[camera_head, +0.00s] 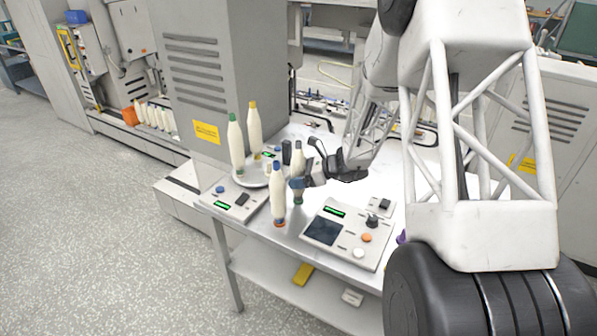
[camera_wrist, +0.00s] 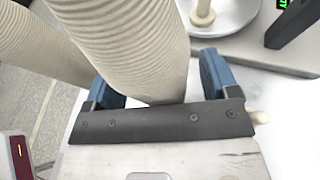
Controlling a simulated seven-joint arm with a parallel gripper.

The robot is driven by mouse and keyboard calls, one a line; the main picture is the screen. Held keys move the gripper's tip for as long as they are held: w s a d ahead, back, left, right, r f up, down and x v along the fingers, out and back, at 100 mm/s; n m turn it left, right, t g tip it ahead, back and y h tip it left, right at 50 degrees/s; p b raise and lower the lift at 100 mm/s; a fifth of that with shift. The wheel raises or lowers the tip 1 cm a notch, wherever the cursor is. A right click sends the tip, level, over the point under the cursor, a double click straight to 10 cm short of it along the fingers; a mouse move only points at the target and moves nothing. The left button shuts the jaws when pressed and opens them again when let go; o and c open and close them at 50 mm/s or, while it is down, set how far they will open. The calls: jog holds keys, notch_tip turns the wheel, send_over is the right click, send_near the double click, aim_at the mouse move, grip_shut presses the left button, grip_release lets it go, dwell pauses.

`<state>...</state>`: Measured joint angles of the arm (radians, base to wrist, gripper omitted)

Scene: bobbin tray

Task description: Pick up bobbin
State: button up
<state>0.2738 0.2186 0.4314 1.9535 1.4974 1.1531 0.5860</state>
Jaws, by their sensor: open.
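A cream wound bobbin (camera_head: 298,160) with a dark tip stands upright at my gripper (camera_head: 304,182). In the wrist view this bobbin (camera_wrist: 135,45) rises between the two blue fingers of my gripper (camera_wrist: 157,85). The jaws are open around it; I cannot tell whether either finger touches it. Its lower part is partly hidden by the gripper. A blue-topped bobbin (camera_head: 278,198) stands nearer the table's front edge, and a bobbin (camera_wrist: 40,50) shows at the left in the wrist view. Green-tipped (camera_head: 236,148) and yellow-tipped (camera_head: 254,132) bobbins stand on the round tray (camera_head: 244,183) behind.
A control panel (camera_head: 322,232) with a dark screen and knobs lies right of the blue-topped bobbin. A smaller panel (camera_head: 227,203) lies at the left front. The tray also shows an empty peg (camera_wrist: 204,13). A grey machine cabinet (camera_head: 205,80) stands behind left.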

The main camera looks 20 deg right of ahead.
aim_at(298, 147)
jog(key=c, duration=1)
jog(key=shift+c, duration=0.2)
jog(key=shift+r, duration=0.1)
jog(key=shift+r, duration=4.95)
jog(key=w+a+r, duration=0.2)
jog(key=w+a, duration=0.5)
jog(key=w, duration=0.3)
jog(key=shift+w+a+r, duration=0.3)
jog(key=shift+a+r, duration=0.05)
